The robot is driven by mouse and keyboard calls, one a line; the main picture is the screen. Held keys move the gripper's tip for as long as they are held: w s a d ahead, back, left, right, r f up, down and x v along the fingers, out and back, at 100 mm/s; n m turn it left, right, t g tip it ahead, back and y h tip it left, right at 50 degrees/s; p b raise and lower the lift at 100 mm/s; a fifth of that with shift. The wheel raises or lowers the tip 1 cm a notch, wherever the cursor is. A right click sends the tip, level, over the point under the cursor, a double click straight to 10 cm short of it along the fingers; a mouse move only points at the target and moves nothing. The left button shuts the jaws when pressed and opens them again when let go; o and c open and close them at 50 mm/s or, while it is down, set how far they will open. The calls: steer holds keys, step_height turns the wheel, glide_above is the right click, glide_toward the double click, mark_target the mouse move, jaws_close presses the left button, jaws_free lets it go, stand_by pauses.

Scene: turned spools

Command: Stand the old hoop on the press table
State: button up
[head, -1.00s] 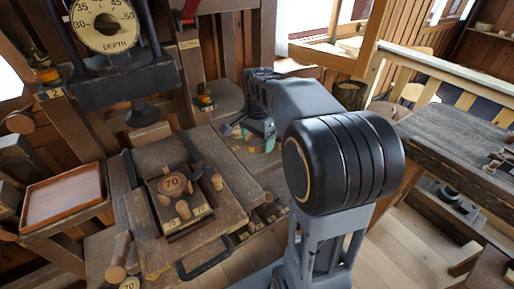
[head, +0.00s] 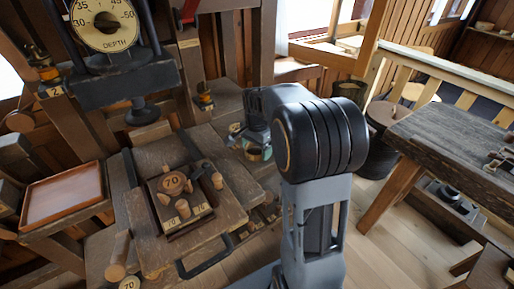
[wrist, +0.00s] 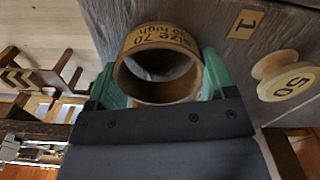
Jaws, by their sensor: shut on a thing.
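The hoop (wrist: 158,40), a short tan wooden ring with dark lettering that includes "size 70", sits between my gripper's green fingers (wrist: 160,85) in the wrist view. The fingers press its two sides, and I see into its open middle. In the head view my gripper (head: 256,148) is small and partly behind my arm, over the bench right of the press; the hoop is hard to make out there. The press has a round DEPTH dial (head: 106,24) and a black ram (head: 142,112) at the left. I cannot tell for sure which surface is the press table.
A reddish tray (head: 64,196) is farther left. A dark workbench (head: 455,135) stands right.

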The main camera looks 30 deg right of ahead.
steer(key=shift+f, duration=0.15)
steer(key=o, duration=0.8)
steer(key=shift+o, duration=0.2)
step_height(320, 180, up, 12)
steer(key=p, duration=0.1)
steer(key=shift+r, duration=0.2)
